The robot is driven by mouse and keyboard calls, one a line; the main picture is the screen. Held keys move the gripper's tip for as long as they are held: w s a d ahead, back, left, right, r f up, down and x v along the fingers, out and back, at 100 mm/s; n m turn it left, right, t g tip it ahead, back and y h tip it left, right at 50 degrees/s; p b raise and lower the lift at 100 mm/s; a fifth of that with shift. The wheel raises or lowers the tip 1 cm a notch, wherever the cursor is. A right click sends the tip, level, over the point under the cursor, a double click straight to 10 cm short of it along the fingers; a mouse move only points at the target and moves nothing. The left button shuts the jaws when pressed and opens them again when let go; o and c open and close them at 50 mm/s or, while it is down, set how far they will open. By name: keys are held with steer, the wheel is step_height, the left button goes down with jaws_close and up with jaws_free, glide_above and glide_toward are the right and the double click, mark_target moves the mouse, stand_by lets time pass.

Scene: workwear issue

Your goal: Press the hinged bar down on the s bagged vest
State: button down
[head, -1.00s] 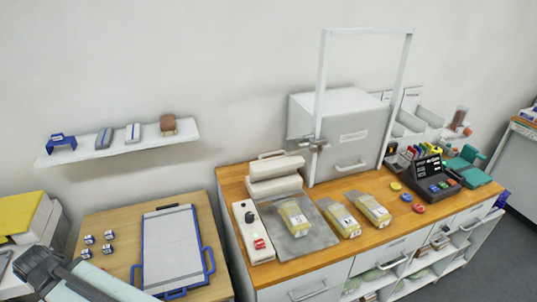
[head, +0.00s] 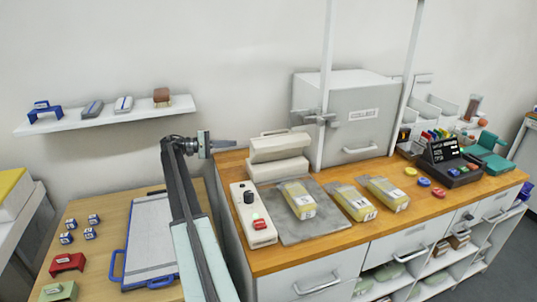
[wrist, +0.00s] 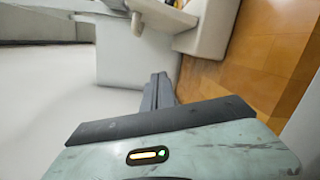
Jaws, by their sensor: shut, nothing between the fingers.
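The sealer (head: 279,170) is cream, with its hinged bar (head: 281,146) raised above its base at the back left of the wooden counter. A yellow bagged vest (head: 297,195) lies on the grey plate (head: 312,232) in front of it, its clear end towards the sealer.
A control box (head: 252,215) with a black knob and red switch stands left of the plate. A white frame (head: 326,80) rises behind the sealer, before a grey cabinet (head: 350,110). A blue-edged clipboard tray (head: 150,240) lies on the left table under my arm.

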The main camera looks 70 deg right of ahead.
mark_target(269, 133)
steer(key=shift+s+d+r+m+g+y+p, duration=0.3)
steer(key=shift+s+d+r, duration=0.6)
steer(key=shift+s, duration=1.6)
steer(key=shift+s+d+r+m+g+h+p, duration=0.1)
steer(key=shift+s+d+r+g+p, duration=0.75)
steer(key=shift+s, duration=1.7)
steer(key=shift+s+d+r+m+g+y+b, duration=0.15)
steer(key=shift+s+d+r, duration=0.35)
steer(key=shift+s+d, duration=1.45)
steer(key=shift+s+a, duration=0.55)
steer(key=shift+a, duration=0.05)
